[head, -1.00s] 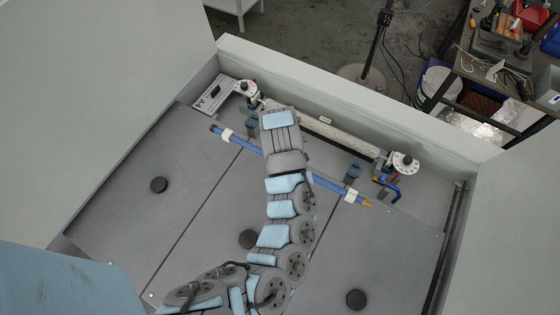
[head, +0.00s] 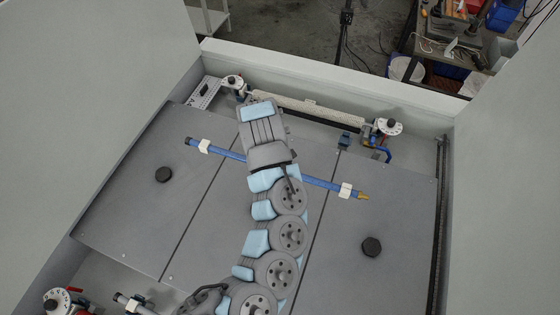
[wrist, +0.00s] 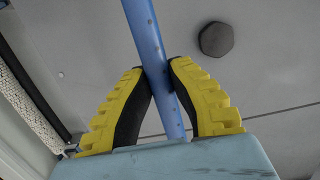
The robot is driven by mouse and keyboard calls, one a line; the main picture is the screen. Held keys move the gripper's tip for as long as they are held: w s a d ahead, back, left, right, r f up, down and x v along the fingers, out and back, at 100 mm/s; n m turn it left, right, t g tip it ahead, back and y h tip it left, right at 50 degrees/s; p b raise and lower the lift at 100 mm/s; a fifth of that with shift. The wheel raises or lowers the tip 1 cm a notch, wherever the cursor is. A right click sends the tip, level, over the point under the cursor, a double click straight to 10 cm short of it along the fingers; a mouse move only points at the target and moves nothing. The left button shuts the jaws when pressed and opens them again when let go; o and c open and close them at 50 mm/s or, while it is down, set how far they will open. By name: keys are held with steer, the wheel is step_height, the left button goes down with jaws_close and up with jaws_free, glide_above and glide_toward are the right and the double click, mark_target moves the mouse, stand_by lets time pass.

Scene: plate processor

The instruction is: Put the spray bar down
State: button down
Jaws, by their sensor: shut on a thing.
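The spray bar (head: 322,184) is a long blue tube with a white collar near each end and a brass-coloured tip at its right end. In the head view it lies across the picture beyond my arm, over the grey panels, and my arm hides its middle. In the wrist view the blue bar (wrist: 149,40) runs between the two yellow, black-padded fingers of my gripper (wrist: 160,88), which are shut on it. In the head view my arm hides the fingers. I cannot tell whether the bar touches the panels.
Grey floor panels (head: 210,215) with black round knobs (head: 371,246) fill the bay. A pale roller (head: 310,108) runs along the far wall between dial fittings (head: 388,127). A blue-grey bracket (head: 345,139) stands near the right dial. More fittings (head: 62,303) are at the lower left.

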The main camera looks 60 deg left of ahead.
steer(key=w+a+f+b, duration=0.1)
steer(key=a+b, duration=0.1)
steer(key=w+a+f+b, duration=0.3)
steer(key=w+a+f, duration=0.1)
steer(key=shift+w+a+b, duration=0.15)
steer(key=shift+a+b, duration=0.05)
steer(key=shift+b, duration=0.2)
steer(key=shift+w+a+f+b, duration=0.3)
steer(key=shift+a+f+b, duration=0.15)
steer(key=shift+b, duration=0.15)
steer(key=shift+w+a+f+b, duration=0.25)
steer(key=shift+f+b, duration=0.4)
steer(key=shift+b, duration=0.15)
steer(key=shift+w+a+f+b, duration=0.15)
steer(key=shift+a+f+b, duration=0.05)
steer(key=shift+b, duration=0.15)
steer(key=shift+w+a, duration=0.1)
steer(key=shift+a, duration=0.1)
steer(key=shift+w+a+f, duration=0.35)
steer(key=shift+f, duration=0.3)
steer(key=shift+a+f, duration=0.1)
steer(key=shift+f, duration=0.05)
